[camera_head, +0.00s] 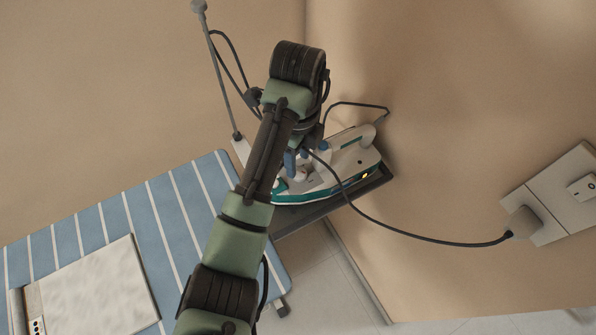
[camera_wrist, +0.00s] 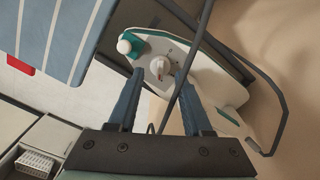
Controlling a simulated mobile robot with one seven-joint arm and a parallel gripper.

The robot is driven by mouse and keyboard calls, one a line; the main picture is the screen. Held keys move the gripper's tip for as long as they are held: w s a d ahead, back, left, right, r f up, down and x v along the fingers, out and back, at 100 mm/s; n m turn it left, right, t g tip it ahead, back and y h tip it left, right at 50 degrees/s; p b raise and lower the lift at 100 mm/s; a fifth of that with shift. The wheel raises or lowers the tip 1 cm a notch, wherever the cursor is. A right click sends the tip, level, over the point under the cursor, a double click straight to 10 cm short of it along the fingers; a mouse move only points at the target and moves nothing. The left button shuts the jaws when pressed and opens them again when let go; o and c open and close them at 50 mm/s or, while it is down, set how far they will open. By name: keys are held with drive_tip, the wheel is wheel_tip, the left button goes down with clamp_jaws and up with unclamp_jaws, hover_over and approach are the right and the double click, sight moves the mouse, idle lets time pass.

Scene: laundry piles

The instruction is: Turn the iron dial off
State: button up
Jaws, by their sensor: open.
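The white and teal iron (camera_head: 348,160) rests on a dark tray (camera_head: 375,183) at the end of the ironing board, against the wall. My gripper (camera_wrist: 160,74) is open, with one blue finger on each side of the dial. I cannot tell whether the fingers touch it. In the head view, my gripper (camera_head: 300,160) is low over the iron, and my arm hides part of the iron. A small yellow light (camera_head: 366,175) shows on the iron's side.
A dark cord (camera_head: 420,234) runs from the iron area to a plug (camera_head: 523,222) in the wall panel, and crosses the wrist view close to the dial. A thin pole (camera_head: 222,75) stands behind.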

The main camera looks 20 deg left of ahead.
sight(298, 170)
drive_tip(key=shift+f, duration=1.75)
clamp_jaws()
